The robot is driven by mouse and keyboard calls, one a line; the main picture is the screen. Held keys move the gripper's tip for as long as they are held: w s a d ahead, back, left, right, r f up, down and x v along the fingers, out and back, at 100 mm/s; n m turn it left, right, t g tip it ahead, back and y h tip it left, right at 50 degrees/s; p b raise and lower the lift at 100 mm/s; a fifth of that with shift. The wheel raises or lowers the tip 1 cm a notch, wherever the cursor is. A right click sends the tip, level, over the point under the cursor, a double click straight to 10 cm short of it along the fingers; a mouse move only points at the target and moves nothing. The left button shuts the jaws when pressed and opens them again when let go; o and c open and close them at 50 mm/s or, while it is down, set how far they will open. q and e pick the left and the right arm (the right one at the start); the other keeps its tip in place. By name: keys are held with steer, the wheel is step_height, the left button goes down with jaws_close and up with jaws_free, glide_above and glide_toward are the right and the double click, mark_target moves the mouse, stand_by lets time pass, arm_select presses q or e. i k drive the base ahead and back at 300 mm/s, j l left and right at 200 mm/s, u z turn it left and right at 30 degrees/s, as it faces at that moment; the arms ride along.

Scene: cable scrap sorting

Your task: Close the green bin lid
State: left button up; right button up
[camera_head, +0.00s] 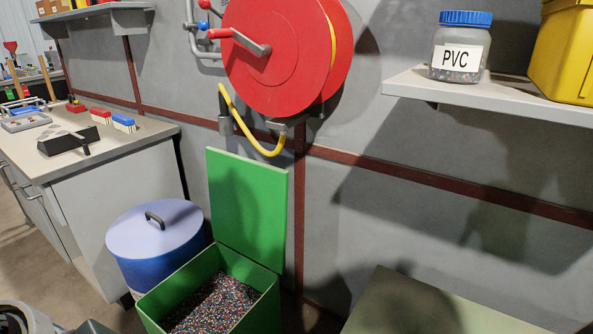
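The green bin (262,308) stands on the floor at the bottom middle of the head view. Its green lid (248,205) is open and stands upright at the back of the bin, near the grey wall. The bin holds many small dark, multicoloured granules (218,304). The bin's front lower part is cut off by the frame edge. Neither of my grippers can be made out in this view.
A blue drum (155,238) with a handled lid stands close left of the bin. A workbench (105,155) with brushes is farther left. A red hose reel (275,55) hangs above. A shelf (480,96) holds a PVC jar (460,48) at upper right. A greenish surface (425,306) lies at lower right.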

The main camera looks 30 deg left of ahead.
mark_target(248, 198)
steer(key=u, duration=1.55)
